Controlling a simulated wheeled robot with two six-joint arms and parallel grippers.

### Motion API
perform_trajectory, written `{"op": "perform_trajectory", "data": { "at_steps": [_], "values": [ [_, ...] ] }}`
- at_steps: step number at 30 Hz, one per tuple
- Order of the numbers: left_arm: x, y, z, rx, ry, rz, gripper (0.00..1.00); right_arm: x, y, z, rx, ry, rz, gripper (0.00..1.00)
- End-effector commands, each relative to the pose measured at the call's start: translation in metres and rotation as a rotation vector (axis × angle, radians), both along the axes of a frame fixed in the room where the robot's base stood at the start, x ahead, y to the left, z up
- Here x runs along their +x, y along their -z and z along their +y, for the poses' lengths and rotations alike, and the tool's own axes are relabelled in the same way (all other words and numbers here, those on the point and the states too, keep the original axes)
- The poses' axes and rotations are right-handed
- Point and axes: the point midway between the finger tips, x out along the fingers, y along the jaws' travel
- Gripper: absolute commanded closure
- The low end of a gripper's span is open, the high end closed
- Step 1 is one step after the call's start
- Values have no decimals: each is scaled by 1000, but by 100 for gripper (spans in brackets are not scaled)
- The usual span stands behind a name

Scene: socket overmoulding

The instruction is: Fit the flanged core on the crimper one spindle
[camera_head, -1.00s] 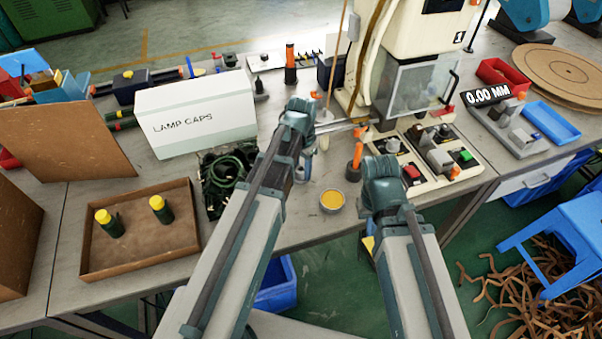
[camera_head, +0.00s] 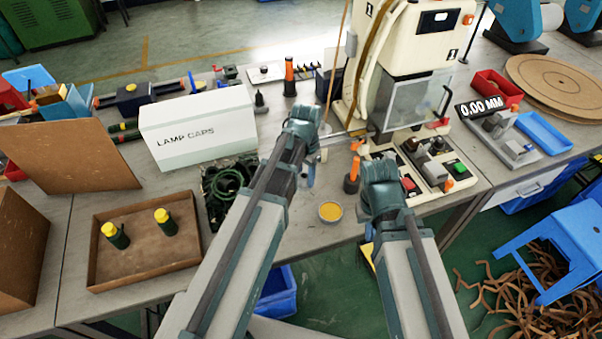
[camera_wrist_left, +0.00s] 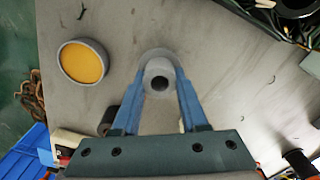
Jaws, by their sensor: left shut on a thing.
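My left gripper (camera_wrist_left: 158,90) has its blue fingers shut on a grey flanged core (camera_wrist_left: 160,68), a short tube with a dark bore and a wider round flange. The core is above the grey table in the left wrist view. In the head view my left gripper (camera_head: 311,172) is mostly hidden by its wrist, and I cannot make out the core there. The crimper (camera_head: 413,55), a cream machine marked 1, stands behind and to the right. A thin metal rod, apparently its spindle (camera_head: 348,133), points left towards my left wrist. My right gripper's fingers are hidden by its arm.
A tin of yellow stuff (camera_head: 330,211) stands near the table's front edge; it also shows in the left wrist view (camera_wrist_left: 82,62). An orange-topped dark tool (camera_head: 352,176) stands between my wrists. The crimper's control panel (camera_head: 404,168), lamp-caps box (camera_head: 198,130) and brown tray (camera_head: 145,268) surround the work area.

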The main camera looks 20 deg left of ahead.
Motion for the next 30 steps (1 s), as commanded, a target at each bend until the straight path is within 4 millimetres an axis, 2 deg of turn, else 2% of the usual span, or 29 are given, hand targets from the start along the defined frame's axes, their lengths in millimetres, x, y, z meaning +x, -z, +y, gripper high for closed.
{"op": "perform_trajectory", "data": {
  "at_steps": [1,9,15,21,30],
  "values": [
    [-9,0,-12,0,6,0,100,0,0,0,0,0,0,100],
    [-37,-7,-73,0,7,0,100,0,-7,0,0,0,0,100],
    [-53,-10,-108,0,5,0,100,0,-10,0,0,0,0,100],
    [-61,-11,-125,0,2,0,100,0,-11,0,0,0,0,100],
    [-63,-12,-131,0,1,0,100,0,-11,0,0,0,0,100]
  ]
}}
